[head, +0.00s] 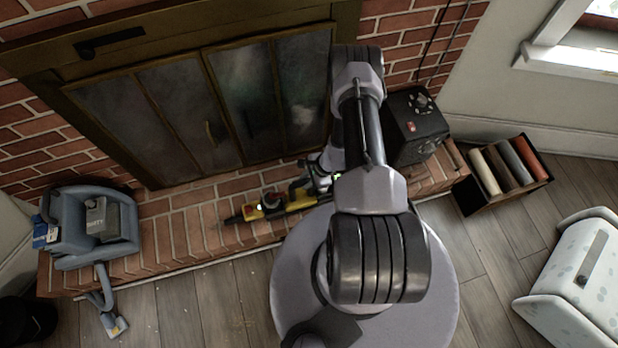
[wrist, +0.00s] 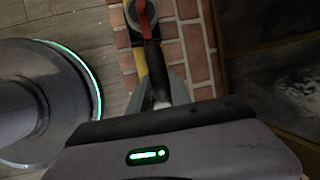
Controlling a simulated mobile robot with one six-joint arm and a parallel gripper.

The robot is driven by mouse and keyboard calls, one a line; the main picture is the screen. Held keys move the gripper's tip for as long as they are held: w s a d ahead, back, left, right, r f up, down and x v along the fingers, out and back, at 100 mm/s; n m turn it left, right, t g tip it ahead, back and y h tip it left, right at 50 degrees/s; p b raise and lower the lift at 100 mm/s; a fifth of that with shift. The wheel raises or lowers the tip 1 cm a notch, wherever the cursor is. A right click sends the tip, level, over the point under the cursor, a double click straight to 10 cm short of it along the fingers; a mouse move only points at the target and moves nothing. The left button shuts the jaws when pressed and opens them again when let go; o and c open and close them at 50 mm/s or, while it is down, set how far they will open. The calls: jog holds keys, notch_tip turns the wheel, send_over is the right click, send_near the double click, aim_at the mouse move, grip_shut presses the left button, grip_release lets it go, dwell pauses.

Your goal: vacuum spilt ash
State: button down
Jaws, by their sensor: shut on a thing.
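A yellow and black handheld device with a red part, which looks like a hand vacuum (head: 272,204), is over the brick hearth. Its dark narrow end points left in the head view. My gripper (wrist: 160,93) is shut on its dark handle; the yellow body (wrist: 157,68) shows beyond the fingers in the wrist view. In the head view my arm partly hides the gripper. I cannot tell whether the device touches the bricks. Small pale specks (head: 243,322) lie on the wooden floor before the hearth; I cannot tell if they are ash.
A blue-grey appliance with a hose (head: 75,262) stands at the hearth's left end. A black box (head: 418,135) stands at its right end. Closed fireplace doors (head: 228,100) are behind. A crate of rolls (head: 470,203) and a pale spotted bin (head: 575,285) are right. The floor at front left is mostly clear.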

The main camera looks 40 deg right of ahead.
jog(key=shift+w+a+p, duration=0.3)
jog(key=shift+w+a, duration=0.35)
jog(key=shift+a, duration=1.1)
jog(key=shift+w+a+p, duration=0.25)
jog(key=shift+w+a, duration=0.35)
jog(key=shift+a, duration=1.2)
jog(key=shift+w+a+p, duration=0.3)
jog(key=shift+w+a, duration=0.35)
jog(key=shift+a, duration=1.1)
jog(key=shift+s+d+b, duration=0.35)
jog(key=shift+s+d, duration=0.35)
jog(key=shift+d, duration=1.3)
jog(key=shift+s+d+b, duration=0.3)
jog(key=shift+s+d, duration=0.4)
jog(key=shift+d, duration=1.3)
jog(key=shift+s+d+b, duration=0.35)
jog(key=shift+s+d, duration=0.35)
jog(key=shift+d, duration=1.3)
jog(key=shift+r+p, duration=2.7)
jog(key=shift+r, duration=0.65)
